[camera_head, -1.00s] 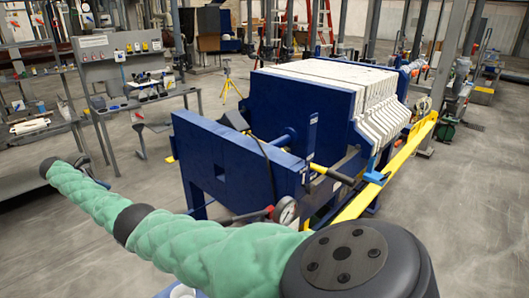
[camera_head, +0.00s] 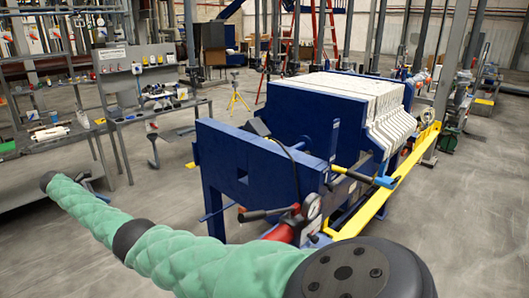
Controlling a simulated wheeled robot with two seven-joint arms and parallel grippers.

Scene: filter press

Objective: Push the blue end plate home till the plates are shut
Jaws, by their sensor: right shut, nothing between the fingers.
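The blue end plate (camera_head: 300,115) stands upright at the near end of a stack of white filter plates (camera_head: 362,95) in the head view. The white plates stand close together; I cannot tell whether small gaps remain between them. Nearer to me is the press's blue end frame (camera_head: 235,165) with a square hole, and open space lies between it and the end plate. My green-sleeved arm (camera_head: 165,250) crosses the bottom foreground, apart from the plates. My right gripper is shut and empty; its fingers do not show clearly. My left gripper is not in view.
A grey workbench (camera_head: 150,105) stands at the left.

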